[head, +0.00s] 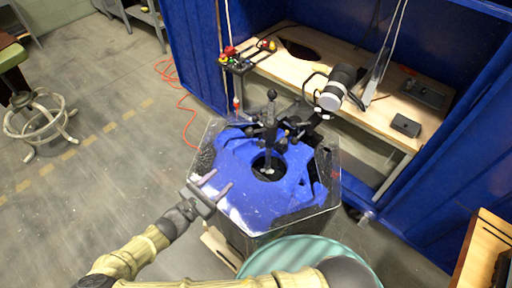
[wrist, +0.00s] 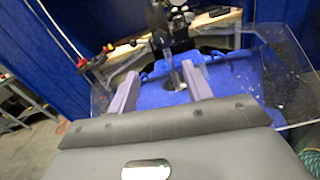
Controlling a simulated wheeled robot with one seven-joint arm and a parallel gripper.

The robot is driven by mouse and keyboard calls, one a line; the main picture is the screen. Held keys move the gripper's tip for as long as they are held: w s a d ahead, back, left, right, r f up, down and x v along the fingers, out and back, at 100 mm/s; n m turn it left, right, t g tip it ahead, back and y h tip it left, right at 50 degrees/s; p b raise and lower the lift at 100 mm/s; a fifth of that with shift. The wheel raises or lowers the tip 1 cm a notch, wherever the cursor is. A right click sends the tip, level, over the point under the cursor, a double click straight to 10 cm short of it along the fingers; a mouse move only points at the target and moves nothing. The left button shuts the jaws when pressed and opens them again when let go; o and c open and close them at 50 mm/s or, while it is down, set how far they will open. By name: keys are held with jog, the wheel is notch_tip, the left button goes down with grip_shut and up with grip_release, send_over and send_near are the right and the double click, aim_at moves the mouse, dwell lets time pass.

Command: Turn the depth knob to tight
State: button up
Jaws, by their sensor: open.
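A clear-walled tank (head: 325,185) with a blue insert (head: 235,160) stands in front of me. A dark upright fixture (head: 270,125) with several black knobs and clamps rises over the round hole in the insert; it also shows in the wrist view (wrist: 158,25). I cannot tell which of its knobs is the depth knob, nor read any tight marking. My gripper (head: 222,178) is open and empty over the tank's near left edge, apart from the fixture. In the wrist view the two fingers (wrist: 160,68) point toward the fixture, with the blue insert showing between them.
A wooden bench (head: 360,95) inside blue curtains (head: 185,40) stands behind the tank. A black and white cylinder (head: 338,87) overhangs the tank's back right. An orange cable (head: 180,100) lies on the floor at left. A stool (head: 40,115) stands far left, with open floor between.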

aim_at(259, 146)
jog(key=p+x, duration=0.2)
jog(key=x, duration=1.5)
jog(key=shift+w+d+f+p, duration=0.15)
jog(key=shift+d+p, duration=0.05)
jog(key=shift+p, duration=0.1)
jog(key=c, duration=1)
jog(key=shift+m, duration=0.8)
jog(key=o, duration=1)
